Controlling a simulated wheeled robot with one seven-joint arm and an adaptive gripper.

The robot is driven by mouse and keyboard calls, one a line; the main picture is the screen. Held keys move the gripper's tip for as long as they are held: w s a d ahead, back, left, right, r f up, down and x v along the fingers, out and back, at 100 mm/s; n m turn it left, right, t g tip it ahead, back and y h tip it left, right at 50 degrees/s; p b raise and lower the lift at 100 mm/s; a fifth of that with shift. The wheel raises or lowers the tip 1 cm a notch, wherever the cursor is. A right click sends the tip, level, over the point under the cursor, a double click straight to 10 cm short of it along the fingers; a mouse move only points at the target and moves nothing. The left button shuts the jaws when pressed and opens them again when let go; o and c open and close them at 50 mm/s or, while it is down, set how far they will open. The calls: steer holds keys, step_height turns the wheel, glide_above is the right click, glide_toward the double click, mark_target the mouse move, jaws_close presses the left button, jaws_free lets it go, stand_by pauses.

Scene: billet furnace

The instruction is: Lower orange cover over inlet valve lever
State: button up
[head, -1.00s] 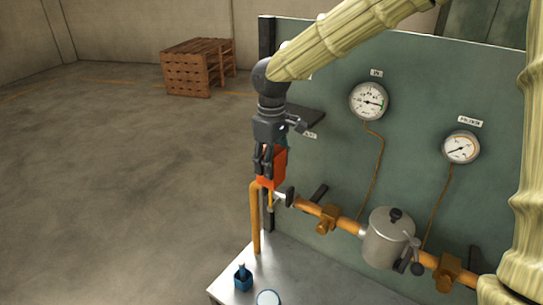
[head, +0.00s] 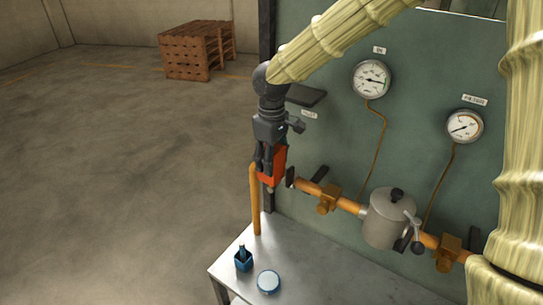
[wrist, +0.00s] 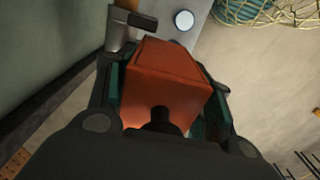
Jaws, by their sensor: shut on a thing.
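The orange cover (head: 279,160) is a box-like piece held by my gripper (head: 267,168), whose fingers are shut on it. The cover also fills the middle of the wrist view (wrist: 165,75), between the fingers. In the head view it hangs at the left end of the orange pipe (head: 305,187), above the metal table. A black lever (head: 290,177) shows just right of the cover, and a dark handle (wrist: 142,20) shows beyond it in the wrist view. I cannot tell which lever is the inlet one, or whether the cover touches it; the cover's inside is hidden.
A grey filter pot (head: 384,222) and brass valve bodies sit along the pipe. Two gauges (head: 371,79) are on the green panel (head: 330,130). Open floor lies left.

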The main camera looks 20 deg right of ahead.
steer(key=shift+f+b, duration=0.45)
steer(key=shift+f, duration=0.85)
steer(key=o, duration=1.2)
